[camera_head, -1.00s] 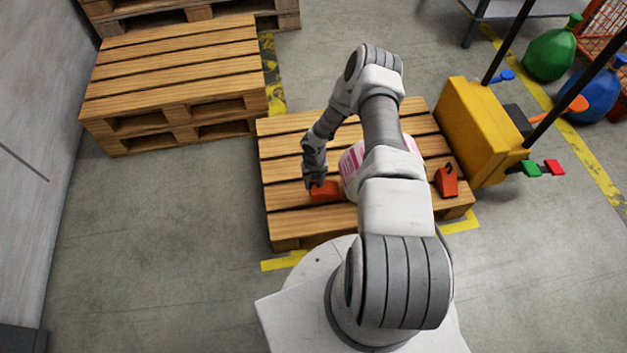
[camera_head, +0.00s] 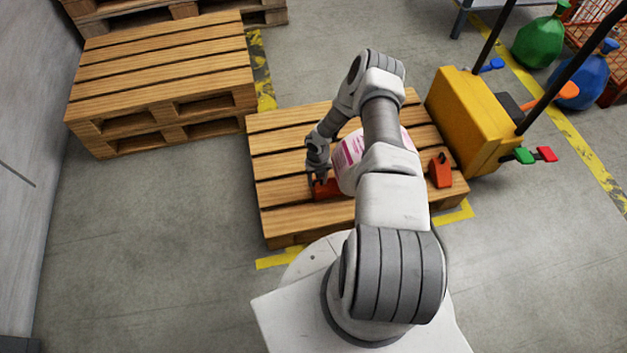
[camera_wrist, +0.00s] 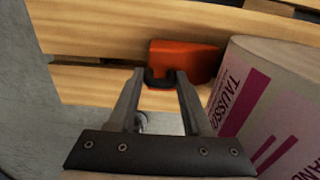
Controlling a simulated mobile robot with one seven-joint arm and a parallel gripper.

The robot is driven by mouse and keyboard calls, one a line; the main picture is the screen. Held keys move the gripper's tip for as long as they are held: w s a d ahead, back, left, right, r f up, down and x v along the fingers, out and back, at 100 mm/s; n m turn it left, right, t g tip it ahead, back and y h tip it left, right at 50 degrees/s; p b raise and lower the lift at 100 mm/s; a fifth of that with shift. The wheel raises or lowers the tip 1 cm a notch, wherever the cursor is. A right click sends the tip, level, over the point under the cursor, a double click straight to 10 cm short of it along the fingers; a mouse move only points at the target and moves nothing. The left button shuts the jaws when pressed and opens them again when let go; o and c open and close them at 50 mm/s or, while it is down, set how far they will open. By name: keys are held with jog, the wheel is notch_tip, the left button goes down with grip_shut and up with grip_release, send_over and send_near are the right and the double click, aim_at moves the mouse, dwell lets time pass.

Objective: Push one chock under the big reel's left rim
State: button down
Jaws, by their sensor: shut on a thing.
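The big reel (camera_head: 348,152), white with pink print, lies on the front pallet, largely hidden behind my arm. In the wrist view the reel (camera_wrist: 250,95) stands at the right. An orange-red chock (camera_head: 328,190) sits on the slats at the reel's left side. In the wrist view the chock (camera_wrist: 190,60) has its right end against or just under the reel's edge; exact contact cannot be told. My gripper (camera_wrist: 160,78) is shut on the chock's dark handle. It also shows in the head view (camera_head: 317,178). A second orange chock (camera_head: 440,172) stands right of the reel.
The front pallet (camera_head: 285,220) has bare slats left of the chock. A taller pallet stack (camera_head: 160,65) stands at the back left. A yellow machine (camera_head: 475,120) with dark posts stands close at the right. Green (camera_head: 540,42) and blue (camera_head: 588,78) sacks lie behind it.

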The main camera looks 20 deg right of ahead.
jog(key=shift+d, duration=0.1)
jog(key=shift+c, duration=1.3)
grip_release()
notch_tip(320, 180, up, 17)
jog(key=p, duration=0.6)
jog(key=shift+r, duration=0.2)
jog(key=shift+r, duration=0.1)
